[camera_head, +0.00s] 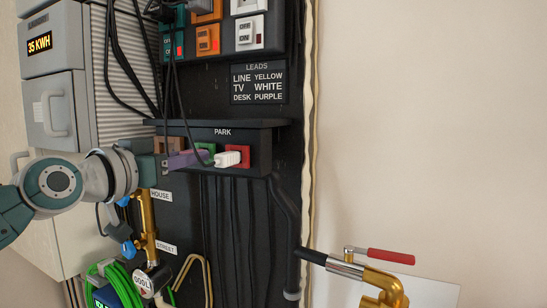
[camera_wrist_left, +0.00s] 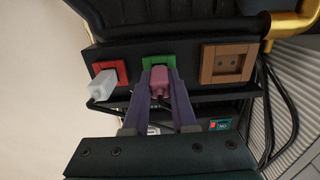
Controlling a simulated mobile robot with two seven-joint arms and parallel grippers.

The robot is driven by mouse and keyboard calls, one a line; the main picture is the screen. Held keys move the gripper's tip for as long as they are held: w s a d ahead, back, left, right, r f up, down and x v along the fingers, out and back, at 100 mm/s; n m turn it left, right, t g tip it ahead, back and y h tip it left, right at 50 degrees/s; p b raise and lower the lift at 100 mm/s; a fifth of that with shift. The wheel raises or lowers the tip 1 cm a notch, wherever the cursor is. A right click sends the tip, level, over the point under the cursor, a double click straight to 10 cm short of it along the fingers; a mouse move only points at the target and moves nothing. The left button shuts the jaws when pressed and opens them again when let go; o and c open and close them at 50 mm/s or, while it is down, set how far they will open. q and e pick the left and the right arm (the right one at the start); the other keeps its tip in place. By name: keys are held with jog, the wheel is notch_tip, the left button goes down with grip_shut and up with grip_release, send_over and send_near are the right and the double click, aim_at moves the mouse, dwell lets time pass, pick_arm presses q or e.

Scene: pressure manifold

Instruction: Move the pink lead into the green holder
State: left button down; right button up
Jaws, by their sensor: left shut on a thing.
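My left gripper (camera_wrist_left: 161,85) has purple fingers and is shut on the pink lead (camera_wrist_left: 161,78), whose plug shows between the fingertips in the left wrist view. The plug lies in front of the green holder (camera_wrist_left: 159,61) and overlaps its opening; I cannot tell how deep it sits. In the head view the gripper (camera_head: 203,158) reaches from the left to the PARK panel, beside the green holder (camera_head: 206,148). The pink plug is hidden or too small to tell there. My right gripper is not in view.
A white lead (camera_head: 228,159) is in the red holder (camera_head: 243,153), right of the green one in the head view. The brown holder (camera_wrist_left: 227,63) looks empty. Black cables hang around the panel. A brass pipe (camera_head: 147,220) stands below my left arm.

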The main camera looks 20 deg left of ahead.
pick_arm(q)
jog(key=shift+w, duration=0.1)
dwell(0.3)
jog(key=c, duration=0.6)
grip_release()
jog(key=shift+c, duration=0.2)
